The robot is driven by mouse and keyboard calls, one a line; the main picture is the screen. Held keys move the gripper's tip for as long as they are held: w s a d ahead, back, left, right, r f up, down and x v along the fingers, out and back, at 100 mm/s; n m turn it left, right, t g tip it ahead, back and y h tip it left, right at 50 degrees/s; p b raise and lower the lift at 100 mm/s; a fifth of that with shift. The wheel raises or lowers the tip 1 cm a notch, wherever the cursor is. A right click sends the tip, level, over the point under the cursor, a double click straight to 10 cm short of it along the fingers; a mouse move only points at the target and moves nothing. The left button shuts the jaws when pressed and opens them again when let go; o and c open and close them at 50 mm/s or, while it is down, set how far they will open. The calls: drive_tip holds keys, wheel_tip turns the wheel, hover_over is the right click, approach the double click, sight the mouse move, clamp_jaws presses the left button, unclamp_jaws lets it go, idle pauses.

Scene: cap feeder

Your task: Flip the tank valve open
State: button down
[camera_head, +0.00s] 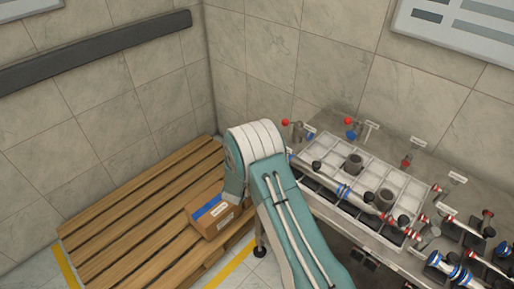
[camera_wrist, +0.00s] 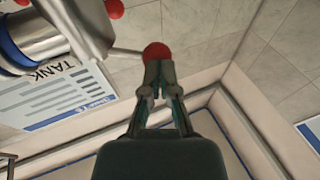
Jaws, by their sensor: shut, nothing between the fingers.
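In the wrist view, a red ball knob (camera_wrist: 156,52) sits on the end of a thin metal rod. The rod runs left to a grey valve body (camera_wrist: 85,30). In the head view my gripper is not visible, and I cannot tell which bench valve is the tank valve.
A wooden pallet (camera_head: 130,215) at left carries a cardboard box (camera_head: 214,224). Tiled walls stand behind.

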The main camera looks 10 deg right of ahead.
drive_tip(key=w+m+g+h, duration=0.1)
drive_tip(key=h, duration=0.1)
drive_tip(key=m+g+h, duration=0.1)
drive_tip(key=m+g, duration=0.1)
drive_tip(key=w+m+g+h, duration=0.1)
drive_tip(key=g+h, duration=0.1)
drive_tip(key=shift+w+d+h, duration=0.3)
drive_tip(key=shift+w, duration=0.05)
drive_tip(key=shift+w+d+m+g, duration=0.1)
drive_tip(key=shift+w+m+g, duration=0.1)
drive_tip(key=shift+m+g, duration=0.25)
drive_tip(key=shift+w+d, duration=0.4)
drive_tip(key=shift+w, duration=0.15)
drive_tip(key=shift+d, duration=0.1)
